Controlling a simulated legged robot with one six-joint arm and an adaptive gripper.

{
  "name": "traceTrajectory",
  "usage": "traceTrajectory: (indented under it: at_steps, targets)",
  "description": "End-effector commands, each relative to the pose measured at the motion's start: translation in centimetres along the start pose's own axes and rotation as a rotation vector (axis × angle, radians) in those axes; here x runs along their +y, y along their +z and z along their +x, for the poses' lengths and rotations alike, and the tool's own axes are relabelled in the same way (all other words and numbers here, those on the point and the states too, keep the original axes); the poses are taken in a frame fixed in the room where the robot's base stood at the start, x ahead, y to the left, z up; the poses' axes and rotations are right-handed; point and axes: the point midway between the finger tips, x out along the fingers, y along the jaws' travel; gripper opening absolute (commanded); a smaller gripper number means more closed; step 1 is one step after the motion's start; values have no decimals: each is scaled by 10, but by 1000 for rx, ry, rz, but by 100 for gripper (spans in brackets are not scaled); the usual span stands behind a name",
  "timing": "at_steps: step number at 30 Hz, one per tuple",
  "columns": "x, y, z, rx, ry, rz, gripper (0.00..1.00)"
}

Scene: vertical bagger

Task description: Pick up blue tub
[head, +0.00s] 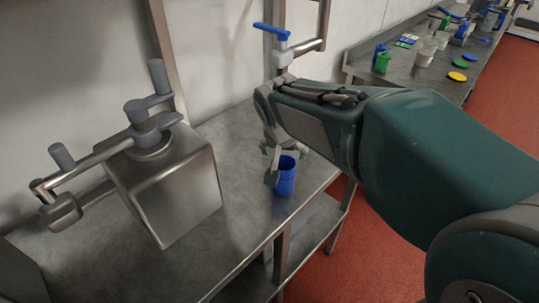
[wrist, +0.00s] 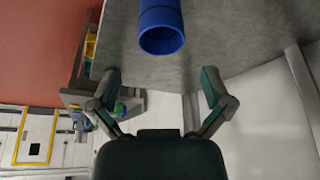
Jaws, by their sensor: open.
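The blue tub (head: 286,178) stands upright on the steel table (head: 140,268), near its right edge in the head view. In the wrist view the blue tub (wrist: 162,26) is at the top middle, with its open rim facing me and its far end cut off. My gripper (head: 287,164) is open at the tub in the head view, with fingers close to its upper part. In the wrist view my gripper (wrist: 161,84) has its fingers spread wide, with nothing between them, and the tub lies beyond the fingertips. Whether a finger touches the tub cannot be told.
A steel box-shaped machine part (head: 165,185) with grey knobs stands on the table to the left. A blue-handled valve (head: 276,32) on a pipe is behind my gripper. A second bench (head: 400,75) with tubs and lids is at the upper right. Red floor (head: 370,255) is open.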

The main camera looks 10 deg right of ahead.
Motion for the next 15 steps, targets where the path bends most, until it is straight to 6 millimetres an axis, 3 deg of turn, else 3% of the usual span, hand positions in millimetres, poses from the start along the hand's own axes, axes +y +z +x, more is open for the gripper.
traceTrajectory:
  at_steps: [4,15]
  targets:
    - [0,-1,7,-2,3,4,100]
    - [-1,-1,57,-2,3,3,100]
